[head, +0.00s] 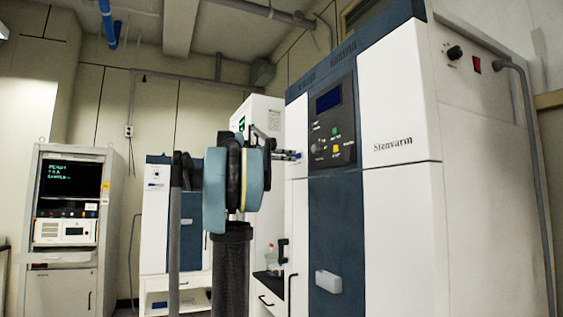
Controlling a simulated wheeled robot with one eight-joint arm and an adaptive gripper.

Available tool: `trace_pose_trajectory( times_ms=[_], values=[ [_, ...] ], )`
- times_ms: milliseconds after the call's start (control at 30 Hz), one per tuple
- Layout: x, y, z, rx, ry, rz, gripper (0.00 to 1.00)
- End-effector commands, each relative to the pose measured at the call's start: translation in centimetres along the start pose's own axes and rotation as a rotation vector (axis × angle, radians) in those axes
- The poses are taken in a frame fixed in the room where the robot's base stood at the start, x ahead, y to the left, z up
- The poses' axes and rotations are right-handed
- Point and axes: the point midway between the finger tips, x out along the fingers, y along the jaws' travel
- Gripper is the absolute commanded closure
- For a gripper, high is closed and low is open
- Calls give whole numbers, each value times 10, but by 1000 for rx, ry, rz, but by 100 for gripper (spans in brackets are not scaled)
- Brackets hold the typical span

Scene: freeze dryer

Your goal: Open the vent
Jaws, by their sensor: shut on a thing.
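The tall white and dark blue freeze dryer (402,205) marked "Stenvarm" stands on the right. Its control panel (332,125) has a dark screen, small knobs and a yellow button. My gripper (279,152) is at the dryer's left front edge, partly behind my blue and black arm. It is shut on a small grey fitting (291,156) that sticks out there. The fitting is small and partly hidden, so I cannot tell for sure that it is the vent or how it is turned.
A black knob (455,52) and a red switch (477,65) are on the dryer's right side. A white cabinet with a screen (70,188) stands at the far left. A smaller blue and white machine (155,215) stands behind my arm.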

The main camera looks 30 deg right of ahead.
Motion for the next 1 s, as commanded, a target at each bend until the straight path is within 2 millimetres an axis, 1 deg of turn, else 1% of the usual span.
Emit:
trace_pose_trajectory(
  times_ms=[100, 433, 467, 500, 533, 567, 867, 1000],
  values=[
    [0, -8, 1, 0, -1, -1, 100],
    [0, -10, 1, 0, 0, -3, 100],
    [0, -10, 1, 0, 0, -3, 78],
    [0, -10, 1, 0, 0, -3, 68],
    [0, -10, 1, 0, 0, -3, 62],
    [0, -10, 1, 0, 0, -3, 60],
    [0, -9, 1, 0, 0, -1, 60],
    [-7, -8, 1, 0, 0, 1, 60]
  ],
)
